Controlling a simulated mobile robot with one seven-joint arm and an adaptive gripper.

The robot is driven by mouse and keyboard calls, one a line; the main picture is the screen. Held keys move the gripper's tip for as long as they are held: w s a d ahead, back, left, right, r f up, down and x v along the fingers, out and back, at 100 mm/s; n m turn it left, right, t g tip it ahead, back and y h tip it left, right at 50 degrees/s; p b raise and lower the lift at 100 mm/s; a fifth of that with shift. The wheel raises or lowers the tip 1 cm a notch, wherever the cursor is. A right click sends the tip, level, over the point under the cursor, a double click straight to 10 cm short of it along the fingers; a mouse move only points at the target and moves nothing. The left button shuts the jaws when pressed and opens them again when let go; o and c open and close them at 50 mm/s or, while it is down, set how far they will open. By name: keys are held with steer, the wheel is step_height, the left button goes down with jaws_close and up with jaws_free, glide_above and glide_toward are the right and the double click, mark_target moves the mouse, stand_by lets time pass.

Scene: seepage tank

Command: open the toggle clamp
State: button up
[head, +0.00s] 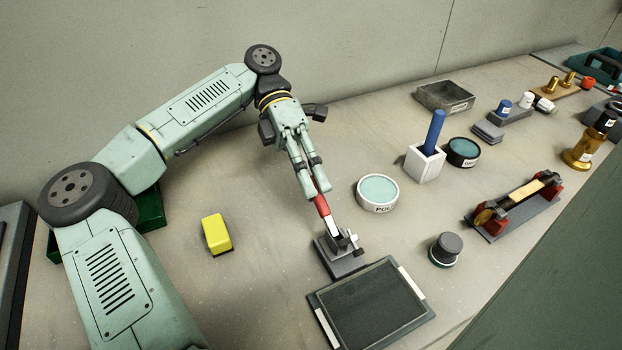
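The toggle clamp (345,262) stands on the bench at the middle of the head view, a grey metal base with a small bracket. Its lever has a red grip (322,206) and a pale lower part, and it slants up and to the left toward my gripper. My gripper (318,188) reaches down from above. Its two fingers lie close along both sides of the upper end of the red grip and appear shut on it. The fingertips hide the top of the grip.
A dark framed panel (370,306) lies just in front of the clamp. A round white dish (377,205) and a dark knob (446,248) stand to its right. A yellow block (216,233) lies to the left, with clear bench between. Further right are a white holder (422,165) and a red-ended fixture (512,207).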

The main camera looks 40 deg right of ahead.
mark_target(312, 177)
steer(key=o, duration=0.3)
steer(key=shift+o, duration=0.2)
step_height(312, 177, up, 8)
steer(key=shift+f, duration=0.1)
steer(key=shift+s+r, duration=0.1)
steer(key=shift+r, duration=0.95)
steer(key=shift+c, duration=0.2)
